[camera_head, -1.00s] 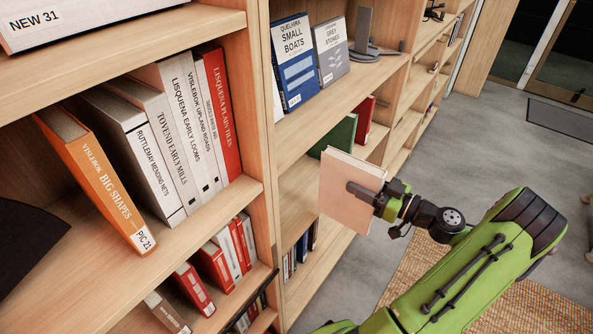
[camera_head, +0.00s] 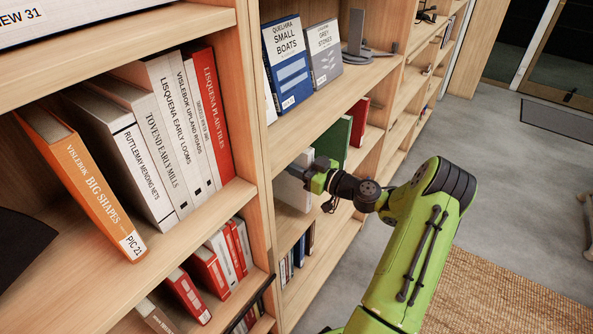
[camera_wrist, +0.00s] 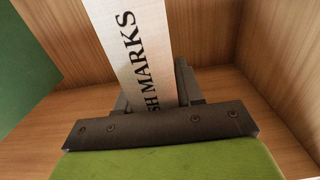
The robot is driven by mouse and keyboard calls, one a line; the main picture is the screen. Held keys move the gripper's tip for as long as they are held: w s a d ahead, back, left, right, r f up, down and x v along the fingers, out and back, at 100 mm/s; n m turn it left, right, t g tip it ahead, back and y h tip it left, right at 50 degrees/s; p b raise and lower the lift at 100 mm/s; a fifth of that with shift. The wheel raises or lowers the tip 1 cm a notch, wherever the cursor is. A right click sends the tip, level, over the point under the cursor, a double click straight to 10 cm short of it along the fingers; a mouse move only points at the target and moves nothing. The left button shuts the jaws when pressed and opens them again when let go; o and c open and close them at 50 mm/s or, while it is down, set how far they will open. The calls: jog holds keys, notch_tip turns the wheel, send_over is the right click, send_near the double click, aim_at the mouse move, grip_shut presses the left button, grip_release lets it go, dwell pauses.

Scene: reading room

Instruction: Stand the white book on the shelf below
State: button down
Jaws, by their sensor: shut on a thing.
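The white book (camera_head: 292,193) is in the middle-height compartment of the right-hand bookcase, below the shelf with the blue and grey books. It looks upright, its spine facing out. In the wrist view its white spine (camera_wrist: 132,45), reading "…SH MARKS", is between the fingers. My gripper (camera_head: 304,173) is shut on the book, and it also shows in the wrist view (camera_wrist: 158,100). The shelf board (camera_wrist: 215,95) shows around the book. I cannot tell whether the book's lower edge touches the board. A green book (camera_head: 333,143) stands apart from it, farther along.
The compartment's wooden side wall (camera_wrist: 285,60) is close on the right in the wrist view. A red book (camera_head: 358,120) stands beyond the green one. The shelf above holds a blue book (camera_head: 287,65) and a grey book (camera_head: 324,53). More books stand on the shelf below.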

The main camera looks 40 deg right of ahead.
notch_tip(320, 180, down, 2)
jog(key=shift+d, duration=0.1)
jog(key=shift+f, duration=0.15)
jog(key=c, duration=0.7)
grip_release()
jog(key=v, duration=1.2)
jog(key=shift+s, duration=0.1)
